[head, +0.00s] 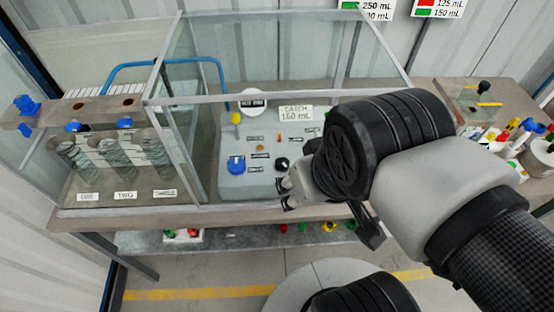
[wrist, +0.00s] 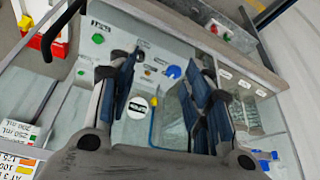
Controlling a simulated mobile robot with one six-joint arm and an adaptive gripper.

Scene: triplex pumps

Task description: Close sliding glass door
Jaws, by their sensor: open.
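A clear glass enclosure with a pale frame (head: 270,97) stands on the bench. A slanted glass pane edge (head: 172,150) runs down between its left and middle sections; I cannot tell surely which pane is the sliding door. The middle front shows a grey control panel (head: 235,180) with knobs and a "CATCH 160 mL" label. My gripper (head: 284,190) is in front of that panel at its right side, mostly hidden behind my own wrist. In the wrist view my gripper (wrist: 170,68) has its two fingers apart, with the panel behind them. I see no contact with the glass.
Three coiled grey columns (head: 110,155) stand in the left section with labels in front. Bottles and small coloured parts (head: 515,140) crowd the bench's right end. A lower shelf (head: 250,238) holds coloured fittings. The floor in front is open, with a yellow line (head: 190,293).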

